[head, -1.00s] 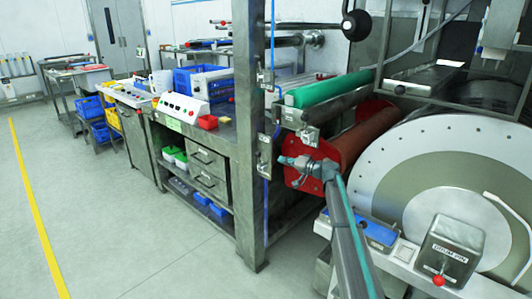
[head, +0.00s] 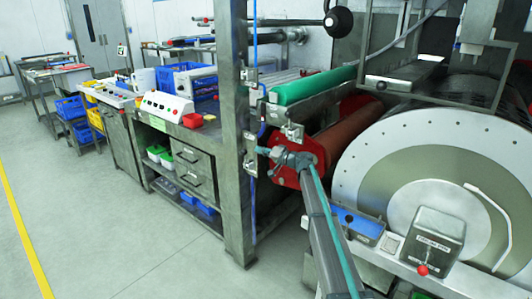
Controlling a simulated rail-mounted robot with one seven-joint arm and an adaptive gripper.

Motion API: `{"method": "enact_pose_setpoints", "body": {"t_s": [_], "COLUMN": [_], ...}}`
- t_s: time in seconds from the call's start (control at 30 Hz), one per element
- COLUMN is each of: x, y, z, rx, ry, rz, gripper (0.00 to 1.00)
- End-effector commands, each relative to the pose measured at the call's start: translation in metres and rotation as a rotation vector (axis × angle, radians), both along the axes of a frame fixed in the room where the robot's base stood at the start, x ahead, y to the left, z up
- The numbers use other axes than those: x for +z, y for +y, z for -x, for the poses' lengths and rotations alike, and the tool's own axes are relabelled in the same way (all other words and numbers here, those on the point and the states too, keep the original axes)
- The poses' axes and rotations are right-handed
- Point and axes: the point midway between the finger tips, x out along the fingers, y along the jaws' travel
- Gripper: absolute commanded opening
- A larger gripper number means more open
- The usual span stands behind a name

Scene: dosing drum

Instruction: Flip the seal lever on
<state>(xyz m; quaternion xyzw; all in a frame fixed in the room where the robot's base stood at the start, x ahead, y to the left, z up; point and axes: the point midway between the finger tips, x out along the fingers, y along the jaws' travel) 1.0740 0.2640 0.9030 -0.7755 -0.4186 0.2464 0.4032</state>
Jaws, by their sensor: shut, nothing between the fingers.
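My gripper (head: 275,154) is in the middle of the head view, at the end of my arm. Its fingers point left, towards the steel post, and look closed and empty. A small metal latch-like fitting (head: 250,162) on the post appears just left of the fingertips; I cannot tell whether they touch. No part is legibly marked as the seal lever, so I cannot tell which it is or how it is set. A small metal bracket (head: 292,132) shows just above the gripper. My gripper partly covers the red end plate (head: 284,173) of the roller.
The steel post (head: 236,205) stands close left of my gripper. The large drum (head: 375,165) fills the right, with a grey box with a red knob (head: 422,270) in front. A green roller (head: 310,85) lies above the red-brown roller (head: 350,132). Open floor lies left.

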Motion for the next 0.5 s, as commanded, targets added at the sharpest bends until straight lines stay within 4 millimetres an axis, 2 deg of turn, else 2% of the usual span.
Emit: {"method": "enact_pose_setpoints", "body": {"t_s": [0.1,0.2,0.5], "x": [0.0,-0.001,-0.003], "y": [0.019,0.03,0.043], "z": [-0.013,-0.021,-0.027], "rx": [0.002,0.001,0.001], "ry": [0.001,0.001,0.0], "rz": [0.0,0.0,0.0], "gripper": [0.0,0.0,0.0]}}
